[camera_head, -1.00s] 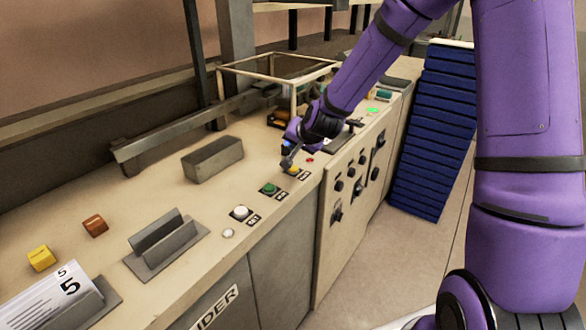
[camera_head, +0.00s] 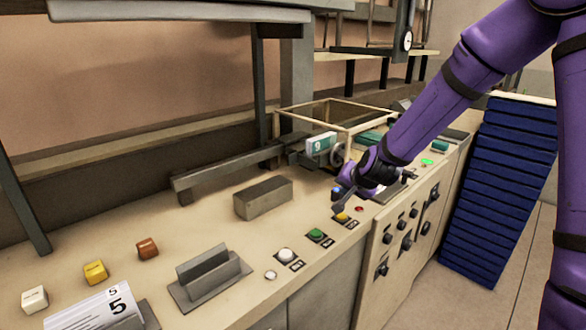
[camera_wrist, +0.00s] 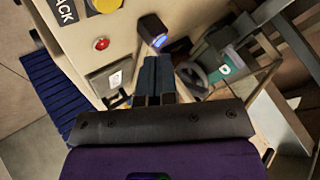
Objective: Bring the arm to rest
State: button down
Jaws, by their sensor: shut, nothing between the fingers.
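My purple arm reaches in from the upper right in the head view. My gripper (camera_head: 341,207) is at its end, low over the bench (camera_head: 222,231), just above and behind the yellow button (camera_head: 342,217). In the wrist view my gripper (camera_wrist: 158,62) shows its two fingers together with nothing between them. A dark block with a blue lit face (camera_wrist: 153,30) is close to the fingertips there. A red button (camera_wrist: 101,44) and part of the yellow button (camera_wrist: 104,4) lie to their left. Whether the fingertips touch anything cannot be told.
A grey block (camera_head: 263,198) and a slotted holder (camera_head: 208,272) stand on the bench. A stack of blue trays (camera_head: 503,190) stands at right. Bench space at front left holds coloured blocks.

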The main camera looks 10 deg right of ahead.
jog(key=s+d+r+n+g+h, duration=0.1)
jog(key=s+d+r+n, duration=0.15)
jog(key=s+r, duration=0.9)
jog(key=s+d+r+n+g+h, duration=0.1)
jog(key=s+r+n+g, duration=0.15)
jog(key=s+r, duration=0.9)
jog(key=s+d+f+n, duration=0.1)
jog(key=s+d+f, duration=0.1)
jog(key=s, duration=1.2)
jog(key=shift+d, duration=0.4)
jog(key=c, duration=1.8)
grip_release()
jog(key=shift+f, duration=0.1)
